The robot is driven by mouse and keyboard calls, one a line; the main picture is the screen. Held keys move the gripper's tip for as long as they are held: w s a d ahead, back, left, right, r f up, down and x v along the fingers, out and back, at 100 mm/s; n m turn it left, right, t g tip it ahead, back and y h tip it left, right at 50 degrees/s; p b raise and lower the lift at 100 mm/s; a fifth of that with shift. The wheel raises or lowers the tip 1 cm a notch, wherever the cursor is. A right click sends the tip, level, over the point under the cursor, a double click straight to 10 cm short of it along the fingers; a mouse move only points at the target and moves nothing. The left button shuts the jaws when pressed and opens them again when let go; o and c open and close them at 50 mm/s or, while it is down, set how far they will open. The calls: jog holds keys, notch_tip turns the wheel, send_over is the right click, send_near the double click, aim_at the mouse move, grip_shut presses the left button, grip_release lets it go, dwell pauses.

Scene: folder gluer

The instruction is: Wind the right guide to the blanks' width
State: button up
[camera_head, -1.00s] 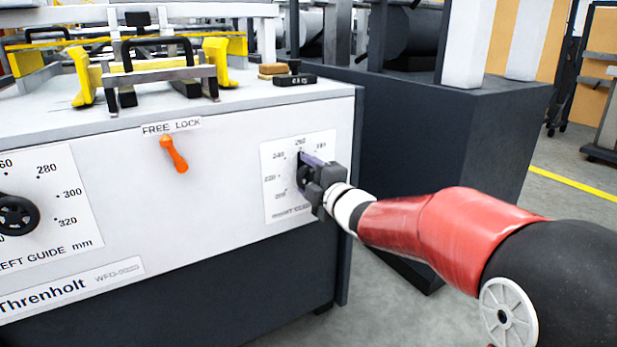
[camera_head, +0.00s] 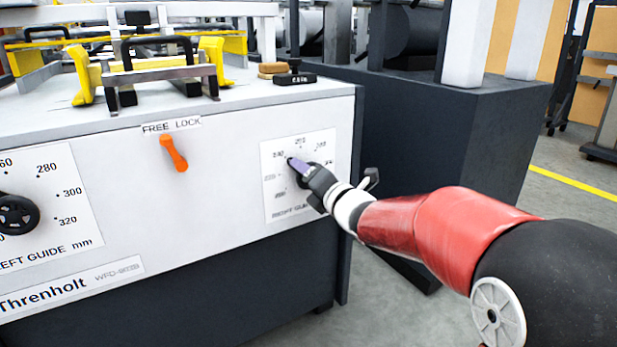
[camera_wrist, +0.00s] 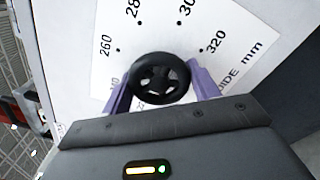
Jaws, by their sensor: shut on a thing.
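The right guide's dial plate (camera_head: 318,150) is on the right of the machine's white front panel. Its black handwheel (camera_wrist: 160,78) shows in the wrist view, with printed marks 260 to 320 mm around it. My gripper (camera_head: 298,165) is shut on the handwheel, with one purple finger on each side of the rim in the wrist view. In the head view my gripper hides most of the wheel. The orange lever (camera_head: 173,153) hangs below the FREE LOCK label, its lower end tilted a little right. I cannot make out a pointer on the wheel.
The left guide's black handwheel (camera_head: 17,215) is at the left of the panel. Yellow guides (camera_head: 215,62) and a black-handled stamp (camera_head: 295,75) are on the machine top. A dark cabinet (camera_head: 450,150) stands close on the right.

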jog(key=shift+f, duration=0.1)
dwell(0.4)
jog(key=o, duration=1)
jog(key=shift+c, duration=0.2)
jog(key=v, duration=0.7)
jog(key=shift+s+d, duration=0.2)
jog(key=shift+s, duration=0.15)
